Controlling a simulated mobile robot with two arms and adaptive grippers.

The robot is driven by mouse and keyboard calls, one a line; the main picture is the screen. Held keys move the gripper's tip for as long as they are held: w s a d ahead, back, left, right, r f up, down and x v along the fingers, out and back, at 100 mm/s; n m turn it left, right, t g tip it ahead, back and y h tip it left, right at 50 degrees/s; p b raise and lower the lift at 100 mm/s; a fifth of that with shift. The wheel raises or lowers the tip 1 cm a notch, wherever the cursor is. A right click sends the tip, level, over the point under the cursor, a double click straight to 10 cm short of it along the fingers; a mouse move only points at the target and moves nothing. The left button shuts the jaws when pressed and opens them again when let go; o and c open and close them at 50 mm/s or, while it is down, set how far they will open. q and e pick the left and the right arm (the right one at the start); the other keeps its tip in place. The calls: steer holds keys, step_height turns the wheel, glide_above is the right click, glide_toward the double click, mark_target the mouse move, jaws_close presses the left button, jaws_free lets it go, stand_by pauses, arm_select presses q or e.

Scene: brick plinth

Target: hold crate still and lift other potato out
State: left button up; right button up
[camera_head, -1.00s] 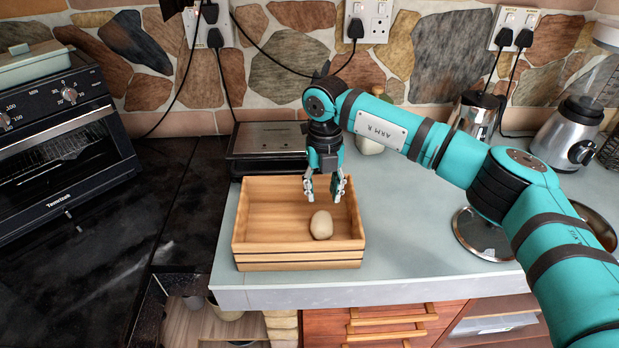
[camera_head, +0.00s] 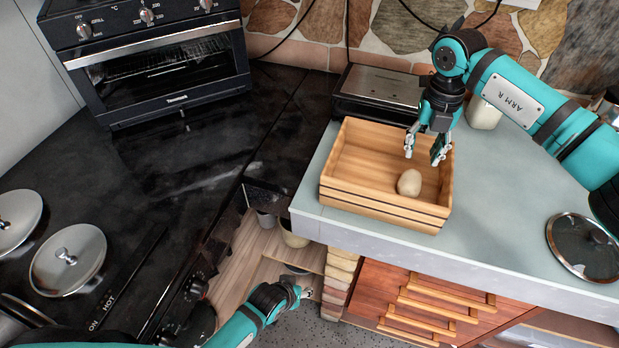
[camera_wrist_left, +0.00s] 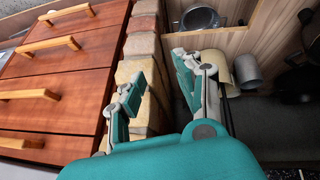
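The wooden crate (camera_head: 345,194) stands on the light grey counter near its front left corner. One pale potato (camera_head: 409,182) lies inside it, toward the right side. My right gripper (camera_head: 424,156) is open and empty, pointing down over the crate's right part, just above and behind the potato. My left gripper (camera_head: 306,292) is low in front of the counter, below its edge and well away from the crate. In the left wrist view its fingers (camera_wrist_left: 155,95) are spread with nothing between them.
The counter edge (camera_head: 460,258) and drawers (camera_head: 430,305) stand beside my left gripper. A black hob with pan lids (camera_head: 68,259) is at the left, an oven (camera_head: 160,65) behind. A flat grill (camera_head: 380,95) stands behind the crate. A glass lid (camera_head: 582,246) lies right.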

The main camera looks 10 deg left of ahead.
mark_target(335, 145)
arm_select(q)
steer(key=w+d+r+n+t+h, duration=0.1)
steer(key=w+d+r, duration=0.1)
steer(key=r, duration=0.6)
steer(key=w+d+r+t, duration=0.1)
steer(key=d+r, duration=0.2)
steer(key=r, duration=0.5)
steer(key=w+d+r+n+t+h, duration=0.1)
steer(key=w+d+r, duration=0.1)
steer(key=r, duration=0.6)
steer(key=a+r+m+t+y, duration=0.1)
steer(key=a+r+m+t, duration=0.15)
steer(key=r, duration=0.55)
steer(key=a+r+m+t+y, duration=0.1)
steer(key=a+r+t+y, duration=0.15)
steer(key=r, duration=0.65)
steer(key=shift+h, duration=0.35)
steer(key=x, duration=1.7)
steer(key=shift+w+a+f, duration=0.15)
steer(key=shift+w+f, duration=0.15)
steer(key=shift+f, duration=0.15)
jaws_close()
